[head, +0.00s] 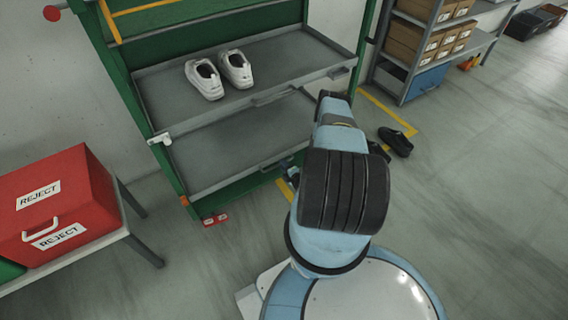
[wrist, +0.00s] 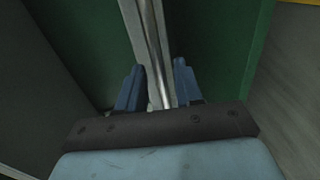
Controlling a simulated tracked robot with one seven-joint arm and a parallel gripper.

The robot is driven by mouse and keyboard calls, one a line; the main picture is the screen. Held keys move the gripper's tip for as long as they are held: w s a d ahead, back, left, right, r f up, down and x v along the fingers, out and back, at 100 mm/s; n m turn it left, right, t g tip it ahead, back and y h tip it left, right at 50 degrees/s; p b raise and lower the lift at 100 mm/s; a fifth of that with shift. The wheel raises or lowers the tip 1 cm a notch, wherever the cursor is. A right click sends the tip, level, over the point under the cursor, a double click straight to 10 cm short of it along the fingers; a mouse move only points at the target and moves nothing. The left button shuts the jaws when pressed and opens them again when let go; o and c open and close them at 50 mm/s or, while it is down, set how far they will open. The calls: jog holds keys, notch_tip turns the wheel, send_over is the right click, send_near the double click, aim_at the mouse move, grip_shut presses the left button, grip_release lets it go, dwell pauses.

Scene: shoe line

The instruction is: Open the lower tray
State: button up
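The lower tray (head: 225,150) is a grey, empty shelf tray in the green rack (head: 165,175), under an upper tray (head: 160,100). My gripper (head: 287,166) is at the right part of the lower tray's front edge, mostly hidden behind my arm in the head view. In the wrist view my gripper (wrist: 158,85) has its two blue fingers apart, on either side of a long pale metal bar (wrist: 152,40). A small gap shows beside the right finger. I cannot tell whether either finger touches the bar.
White shoes (head: 218,75) stand on the upper tray. A red reject bin (head: 60,205) is on a table at left. A black shoe (head: 396,141) lies on the floor at right. A shelf with boxes (head: 420,45) stands behind. Floor at right is mostly clear.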

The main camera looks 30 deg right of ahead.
jog(key=shift+x, duration=1.35)
grip_shut()
